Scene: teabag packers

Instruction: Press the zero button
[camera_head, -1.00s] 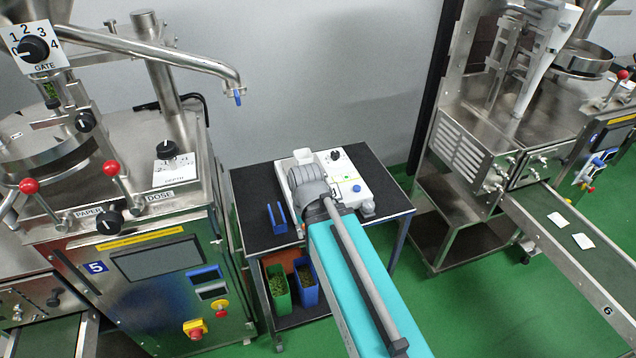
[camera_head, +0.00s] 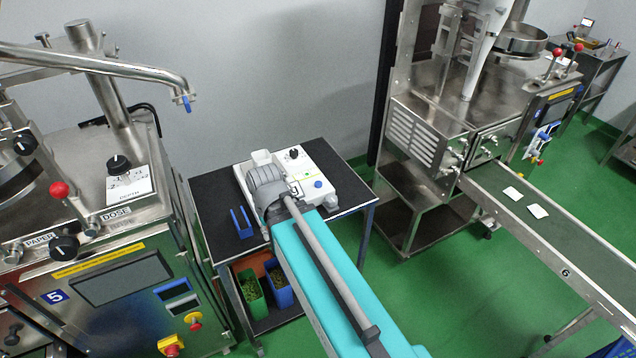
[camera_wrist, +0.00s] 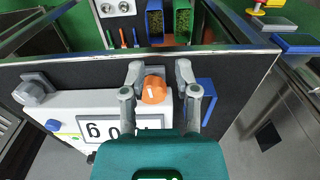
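A white device (camera_head: 325,172) stands on the black-topped table. It carries a blue button (camera_head: 318,184), which also shows in the wrist view (camera_wrist: 52,125). Its numeral display (camera_wrist: 118,129) appears upside down in the wrist view, partly covered by my gripper. No readable "zero" label shows, so I cannot tell which control is the zero button. Whether a finger touches the knob is unclear. In the head view my arm hides the fingertips.
A blue holder (camera_head: 241,222) stands on the table (camera_head: 212,200), left of my arm. Green and blue bins (camera_head: 279,290) sit on its lower shelf. Packing machine 5 (camera_head: 120,275) is at left; another machine with a conveyor (camera_head: 560,240) is at right.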

